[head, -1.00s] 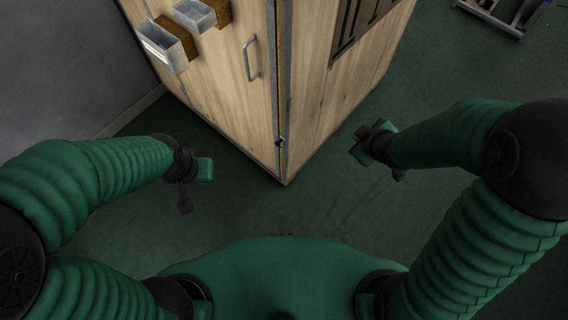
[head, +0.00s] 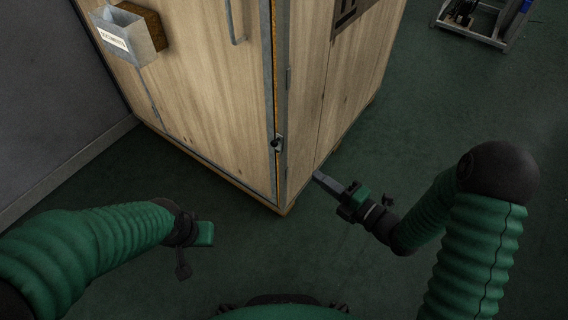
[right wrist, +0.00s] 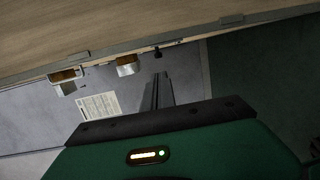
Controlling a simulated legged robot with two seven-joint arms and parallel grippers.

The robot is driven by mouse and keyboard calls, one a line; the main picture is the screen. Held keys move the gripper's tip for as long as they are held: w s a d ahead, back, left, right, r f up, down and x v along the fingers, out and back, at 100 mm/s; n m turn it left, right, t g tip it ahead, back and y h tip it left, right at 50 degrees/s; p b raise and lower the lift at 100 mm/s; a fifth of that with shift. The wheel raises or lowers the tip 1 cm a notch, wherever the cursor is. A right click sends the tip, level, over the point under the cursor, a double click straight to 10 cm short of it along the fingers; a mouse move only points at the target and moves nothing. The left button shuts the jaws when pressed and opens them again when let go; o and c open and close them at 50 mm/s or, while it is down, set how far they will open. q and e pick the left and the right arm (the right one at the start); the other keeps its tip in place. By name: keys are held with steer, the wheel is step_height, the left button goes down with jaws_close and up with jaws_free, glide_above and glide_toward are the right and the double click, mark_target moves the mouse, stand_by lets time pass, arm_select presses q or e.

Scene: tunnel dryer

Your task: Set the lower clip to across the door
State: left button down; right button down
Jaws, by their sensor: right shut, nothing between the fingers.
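The lower clip (head: 278,143) is a small dark knob on a metal plate, low on the cabinet's front vertical edge, beside the wooden door (head: 205,95). It is too small to tell which way it is turned. My right gripper (head: 317,176) is shut and empty, right of and below the clip, apart from it, pointing at the cabinet's right face. In the right wrist view its fingers (right wrist: 158,92) lie together below a small dark knob (right wrist: 157,52), which may be the clip. My left gripper (head: 184,268) hangs left of the corner, away from the door; its jaws are unclear.
A door handle (head: 236,22) is higher on the door. A metal document box (head: 123,36) juts from the door's left part; boxes also show in the right wrist view (right wrist: 127,66). A metal-framed stand (head: 472,22) is far right. The green floor (head: 440,110) between is clear.

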steer(key=r+b+x, duration=0.1)
steer(key=b+x, duration=0.4)
steer(key=x, duration=0.9)
steer(key=shift+f, duration=0.4)
